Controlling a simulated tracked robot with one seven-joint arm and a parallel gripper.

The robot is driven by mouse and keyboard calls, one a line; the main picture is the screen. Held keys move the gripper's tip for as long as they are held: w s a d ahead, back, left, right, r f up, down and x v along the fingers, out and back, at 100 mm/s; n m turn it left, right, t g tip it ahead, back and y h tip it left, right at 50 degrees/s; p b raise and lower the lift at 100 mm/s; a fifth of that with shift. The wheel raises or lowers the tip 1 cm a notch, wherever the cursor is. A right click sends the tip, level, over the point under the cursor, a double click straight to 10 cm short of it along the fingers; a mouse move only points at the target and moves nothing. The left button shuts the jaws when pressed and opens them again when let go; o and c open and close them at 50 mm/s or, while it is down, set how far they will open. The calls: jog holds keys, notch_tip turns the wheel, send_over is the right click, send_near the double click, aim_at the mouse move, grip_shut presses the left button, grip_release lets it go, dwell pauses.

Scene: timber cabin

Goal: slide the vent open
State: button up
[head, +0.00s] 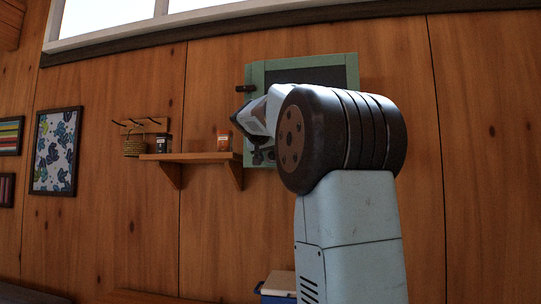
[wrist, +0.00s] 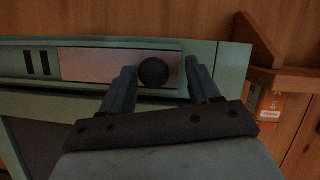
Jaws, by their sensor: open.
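The vent is a pale green framed unit with a dark panel (head: 305,76) on the timber wall in the head view. In the wrist view its green edge strip (wrist: 225,62) crosses the picture, with a pale slider plate (wrist: 95,65) set in it. A round dark knob (wrist: 153,72) stands at the plate's right part. Two dark slots (wrist: 37,63) show left of the plate. My gripper (wrist: 160,69) is open, with one finger on each side of the knob; contact cannot be told. In the head view my gripper (head: 241,118) is partly hidden by my wrist, at the vent's left side.
A wooden shelf (head: 195,157) with a small orange box (head: 223,142) and a dark tin (head: 163,143) is just left of my gripper. The orange box also shows in the wrist view (wrist: 273,106). Hooks with a basket (head: 134,144) and framed pictures (head: 56,150) are further left.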

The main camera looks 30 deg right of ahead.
jog(key=shift+a, duration=0.1)
jog(key=v, duration=1.3)
jog(key=shift+s+a+r, duration=0.2)
jog(key=shift+a, duration=0.05)
jog(key=s+a+f+n+g+y, duration=0.1)
jog(key=s+a+f+n+y, duration=0.1)
jog(key=s+a+f, duration=0.3)
jog(key=s+a+f+n+g+y, duration=0.1)
jog(key=s+a+f+y, duration=0.3)
jog(key=s+f, duration=0.9)
jog(key=s+a+f+n+g+y, duration=0.1)
jog(key=s+a+f+n+y, duration=0.3)
jog(key=f, duration=2)
jog(key=s+a, duration=0.2)
jog(key=s, duration=0.3)
jog(key=shift+s+a+f+g, duration=0.15)
jog(key=shift+s+a+g, duration=0.05)
jog(key=shift+g, duration=0.1)
